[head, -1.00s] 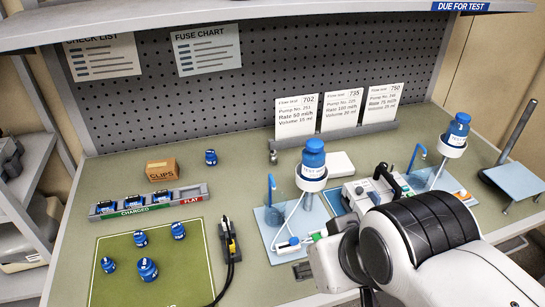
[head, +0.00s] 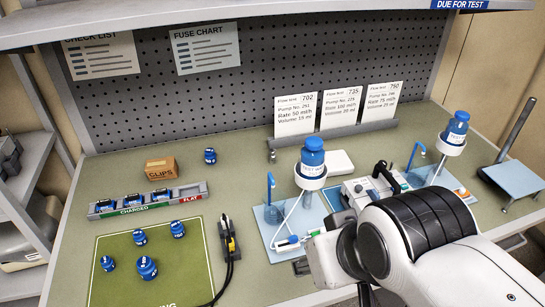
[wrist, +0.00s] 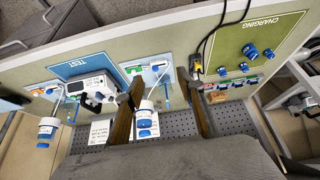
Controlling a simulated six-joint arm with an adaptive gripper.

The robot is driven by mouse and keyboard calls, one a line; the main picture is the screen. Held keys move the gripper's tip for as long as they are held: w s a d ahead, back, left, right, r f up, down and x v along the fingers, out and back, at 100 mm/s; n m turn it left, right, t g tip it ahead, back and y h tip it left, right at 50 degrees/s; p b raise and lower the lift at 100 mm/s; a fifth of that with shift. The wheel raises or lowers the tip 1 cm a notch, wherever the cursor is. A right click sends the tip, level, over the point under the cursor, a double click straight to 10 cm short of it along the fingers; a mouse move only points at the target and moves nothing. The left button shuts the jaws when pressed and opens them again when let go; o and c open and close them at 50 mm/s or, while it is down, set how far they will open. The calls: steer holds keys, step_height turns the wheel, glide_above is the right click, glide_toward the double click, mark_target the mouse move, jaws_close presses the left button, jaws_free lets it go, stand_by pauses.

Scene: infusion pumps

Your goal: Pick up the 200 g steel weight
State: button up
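No weight is plainly steel-coloured or readable as 200 g. Several blue, knob-topped, weight-like pieces with small white labels stand on the green mat; the largest is the front one (head: 147,268), others are at the left (head: 108,263), back (head: 139,237) and right (head: 177,229). Another blue piece (head: 210,156) stands behind the mat beside the clips box. The mat group also shows in the wrist view (wrist: 249,50). My gripper (wrist: 159,82) is open and empty, its two brown fingers apart above the bench. In the head view my arm hides it.
A charging rack (head: 104,208) holds several blue-topped units. A clips box (head: 162,168) sits behind it. A black cabled connector (head: 230,243) lies right of the mat. Blue bottles on stands (head: 312,158) (head: 457,130) and a pump (head: 365,190) crowd the right. An overhead shelf (head: 200,14) crosses the top.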

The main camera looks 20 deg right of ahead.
steer(key=w+a+r+m+t+y, duration=0.1)
steer(key=w+a+t, duration=0.25)
steer(key=w, duration=1.25)
steer(key=w+a+r+m+t+y, duration=0.15)
steer(key=w+a, duration=0.25)
steer(key=w, duration=1.2)
steer(key=w+d+f+m+t+h, duration=0.1)
steer(key=w+f+h, duration=0.2)
steer(key=w, duration=0.4)
steer(key=m+h, duration=0.4)
steer(key=h, duration=0.4)
glide_toward(273, 156)
steer(key=shift+w+a+r+g+y, duration=0.2)
steer(key=shift+w+r, duration=0.1)
steer(key=shift+w, duration=0.25)
steer(key=shift+w+a+r+g+y, duration=0.1)
steer(key=shift+w+a+r+g, duration=0.15)
steer(key=shift+w, duration=0.35)
steer(key=shift+s+d+f, duration=0.1)
steer(key=shift+d+f, duration=0.15)
steer(key=shift+d, duration=0.05)
steer(key=shift+x, duration=1.3)
steer(key=shift+s, duration=0.1)
